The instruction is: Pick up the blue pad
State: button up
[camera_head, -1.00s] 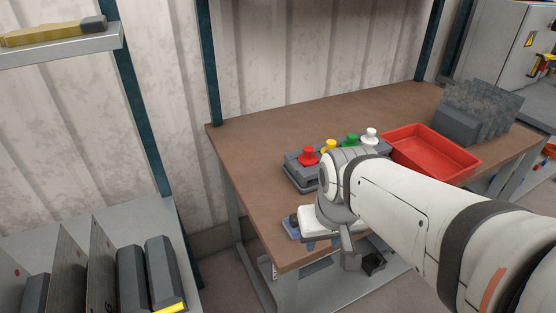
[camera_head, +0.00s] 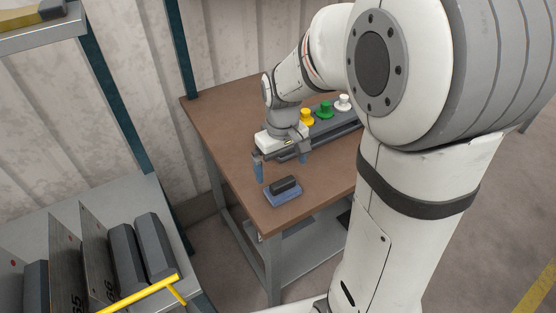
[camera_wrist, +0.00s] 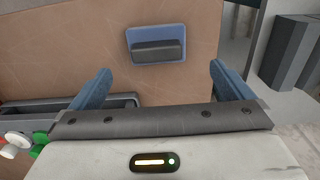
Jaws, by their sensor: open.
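The blue pad (camera_head: 284,195) lies flat near the front corner of the brown workbench, with a dark grey block-shaped grip on top. It also shows in the wrist view (camera_wrist: 157,57), ahead of my fingers and roughly centred between them. My gripper (camera_head: 280,169) is open and empty, above the bench and a little behind the pad. Its two blue fingers stand wide apart in the wrist view (camera_wrist: 158,84), and neither touches the pad.
The button box (camera_head: 325,129) with yellow, green and white knobs stands behind my gripper on the workbench (camera_head: 225,130). A grey shelf (camera_head: 130,200) with dark blocks and upright plates is at left. The bench around the pad is clear.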

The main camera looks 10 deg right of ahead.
aim_at(282, 180)
jog(key=f, duration=0.7)
jog(key=shift+w+d+f+p, duration=0.25)
jog(key=shift+w+f+p, duration=0.05)
jog(key=shift+f+p, duration=0.1)
jog(key=c, duration=0.9)
